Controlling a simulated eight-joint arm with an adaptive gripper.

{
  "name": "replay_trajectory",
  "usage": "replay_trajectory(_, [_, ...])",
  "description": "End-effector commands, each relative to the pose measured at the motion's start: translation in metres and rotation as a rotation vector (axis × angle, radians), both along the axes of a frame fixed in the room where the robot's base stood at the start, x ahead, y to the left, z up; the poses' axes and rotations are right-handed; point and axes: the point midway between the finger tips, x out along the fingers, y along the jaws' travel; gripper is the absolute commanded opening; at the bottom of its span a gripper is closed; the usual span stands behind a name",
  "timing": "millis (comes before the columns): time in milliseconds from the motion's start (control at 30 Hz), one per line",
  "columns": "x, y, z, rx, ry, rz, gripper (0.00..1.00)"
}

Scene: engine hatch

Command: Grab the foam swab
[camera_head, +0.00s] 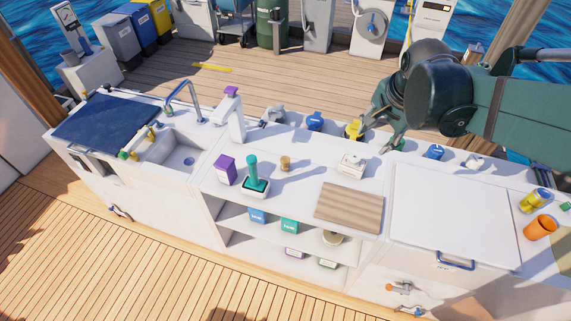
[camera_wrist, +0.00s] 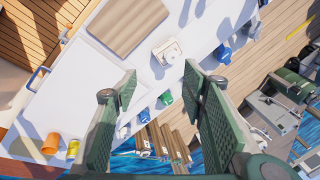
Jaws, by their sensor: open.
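I cannot tell for sure which item is the foam swab. A teal upright piece with a teal foot (camera_head: 253,172) stands in a white tray left of centre on the counter in the head view; it may be the swab. My gripper (camera_head: 376,141) is open and empty above the counter's back edge, well right of that piece. In the wrist view my gripper (camera_wrist: 160,74) shows its two green fingers apart, with nothing between them but counter. The teal upright piece cannot be made out in the wrist view.
A white box-like item (camera_head: 352,162) and a wooden board (camera_head: 349,207) lie on the counter. A purple box (camera_head: 226,169) and a small brown piece (camera_head: 285,163) flank the teal piece. A yellow item (camera_head: 354,130) is close to my gripper. An orange cup (camera_head: 540,227) is far right.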

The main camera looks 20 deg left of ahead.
Motion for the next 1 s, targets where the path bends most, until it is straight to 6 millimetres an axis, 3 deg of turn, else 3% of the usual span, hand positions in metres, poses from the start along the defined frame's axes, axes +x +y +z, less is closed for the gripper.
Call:
replay_trajectory(567, [0.052,0.091,-0.058,0.064,0.134,-0.258,0.42])
replay_trajectory(1000, [0.077,0.165,-0.118,0.08,0.226,-0.466,0.42])
